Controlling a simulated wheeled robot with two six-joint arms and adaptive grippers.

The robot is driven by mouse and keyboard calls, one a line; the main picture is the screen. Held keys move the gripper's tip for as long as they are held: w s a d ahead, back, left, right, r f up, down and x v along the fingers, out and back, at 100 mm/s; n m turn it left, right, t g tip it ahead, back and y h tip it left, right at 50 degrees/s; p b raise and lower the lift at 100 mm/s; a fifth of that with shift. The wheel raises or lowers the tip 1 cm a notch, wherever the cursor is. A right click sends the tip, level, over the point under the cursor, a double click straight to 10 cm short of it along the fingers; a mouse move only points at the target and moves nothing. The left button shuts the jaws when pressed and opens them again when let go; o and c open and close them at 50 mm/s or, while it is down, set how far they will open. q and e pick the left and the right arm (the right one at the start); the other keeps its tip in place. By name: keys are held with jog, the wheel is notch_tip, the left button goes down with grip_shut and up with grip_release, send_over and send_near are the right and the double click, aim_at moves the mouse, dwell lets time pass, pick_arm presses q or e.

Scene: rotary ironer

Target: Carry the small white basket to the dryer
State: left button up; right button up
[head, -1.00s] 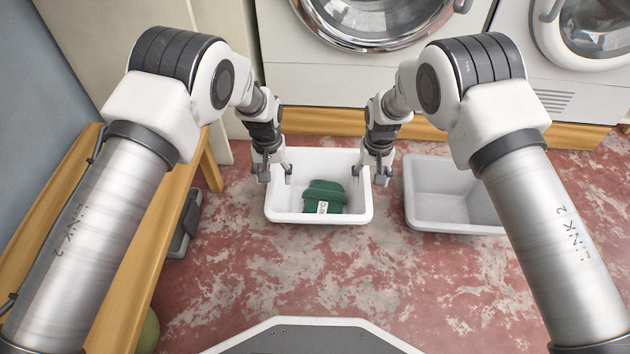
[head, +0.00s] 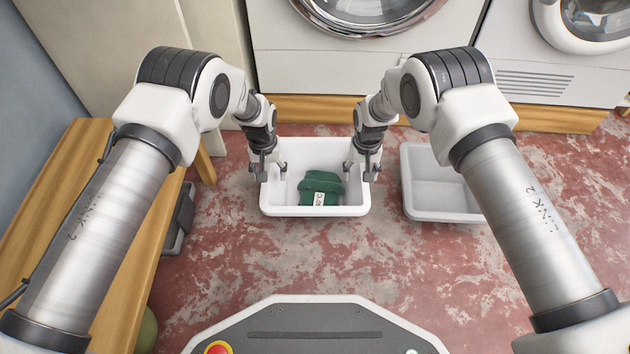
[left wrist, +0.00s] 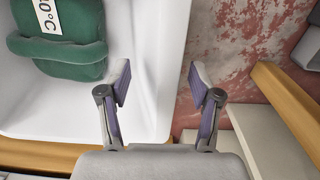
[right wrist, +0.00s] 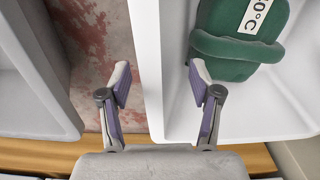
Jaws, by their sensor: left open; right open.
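The small white basket (head: 314,211) stands on the floor in front of the machines, with a folded green cloth (head: 318,186) with a white tag in it. My left gripper (head: 268,171) is open at the basket's left side wall; in the left wrist view the open jaws (left wrist: 160,82) sit over that wall's rim (left wrist: 152,70). My right gripper (head: 361,171) is open at the right side wall; in the right wrist view its jaws (right wrist: 160,82) sit either side of that rim (right wrist: 147,60). Whether the fingers touch the rims cannot be told. Which machine is the dryer is unclear.
A grey-white divided tub (head: 440,215) stands on the floor just right of the basket. Two front-loading machines (head: 360,60) (head: 560,70) stand behind on a wooden plinth. A wooden bench (head: 60,190) is at the left. The floor in front is clear.

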pick_arm(q)
jog(key=shift+f, duration=0.5)
pick_arm(e)
jog(key=shift+f, duration=0.5)
pick_arm(q)
grip_shut()
pick_arm(e)
grip_shut()
pick_arm(q)
jog(key=shift+r, duration=0.1)
pick_arm(e)
jog(key=shift+r, duration=0.1)
